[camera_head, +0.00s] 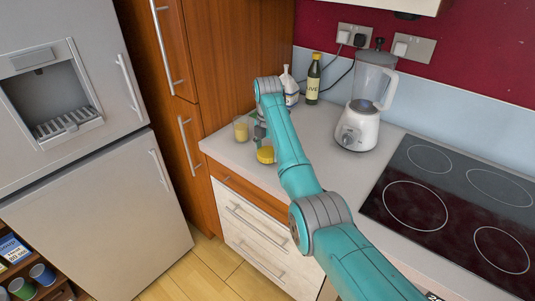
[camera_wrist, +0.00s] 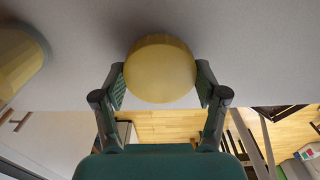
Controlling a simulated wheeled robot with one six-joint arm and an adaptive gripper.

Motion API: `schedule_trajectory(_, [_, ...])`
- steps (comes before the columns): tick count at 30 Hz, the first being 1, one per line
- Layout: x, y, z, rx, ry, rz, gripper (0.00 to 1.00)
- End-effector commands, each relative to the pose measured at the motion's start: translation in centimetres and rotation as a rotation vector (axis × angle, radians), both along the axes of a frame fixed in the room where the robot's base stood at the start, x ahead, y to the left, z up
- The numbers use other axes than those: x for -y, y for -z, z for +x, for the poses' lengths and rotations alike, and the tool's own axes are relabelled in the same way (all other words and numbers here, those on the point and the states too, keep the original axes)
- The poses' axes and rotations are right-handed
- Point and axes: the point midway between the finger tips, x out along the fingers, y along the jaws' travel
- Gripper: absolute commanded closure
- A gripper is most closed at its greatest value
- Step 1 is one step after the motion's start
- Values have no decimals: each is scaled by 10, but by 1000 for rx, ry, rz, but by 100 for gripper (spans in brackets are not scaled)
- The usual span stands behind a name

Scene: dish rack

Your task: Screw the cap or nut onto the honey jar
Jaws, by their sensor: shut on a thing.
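The honey jar (camera_head: 241,132) is a clear vessel with pale yellow contents near the counter's front left corner. It also shows, partly cut off, at the left edge of the wrist view (camera_wrist: 18,62). The cap (camera_head: 265,155) is a round yellow piece near the counter's front edge, to the right of the jar and apart from it. My gripper (camera_wrist: 161,76) is shut on the cap (camera_wrist: 160,70), with one finger on each side of it. In the head view my arm hides most of the gripper. I cannot tell whether the cap touches the counter.
A white bottle (camera_head: 289,88) and a dark green bottle (camera_head: 313,80) stand behind my wrist. A blender (camera_head: 361,115) stands to their right, and a black hob (camera_head: 455,200) lies at the right. A tall wooden cabinet (camera_head: 235,60) borders the counter (camera_head: 325,135) on the left.

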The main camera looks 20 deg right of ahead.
Motion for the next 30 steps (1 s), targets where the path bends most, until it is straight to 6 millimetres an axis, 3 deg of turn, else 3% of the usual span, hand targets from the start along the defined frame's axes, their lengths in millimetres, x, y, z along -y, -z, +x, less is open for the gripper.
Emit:
schedule_trajectory(15, [0, -45, 0, 1, 0, 0, 70])
schedule_trajectory(26, [0, -48, 0, 0, -1, 0, 70])
schedule_trajectory(30, [-10, -52, 1, 0, -14, 0, 70])
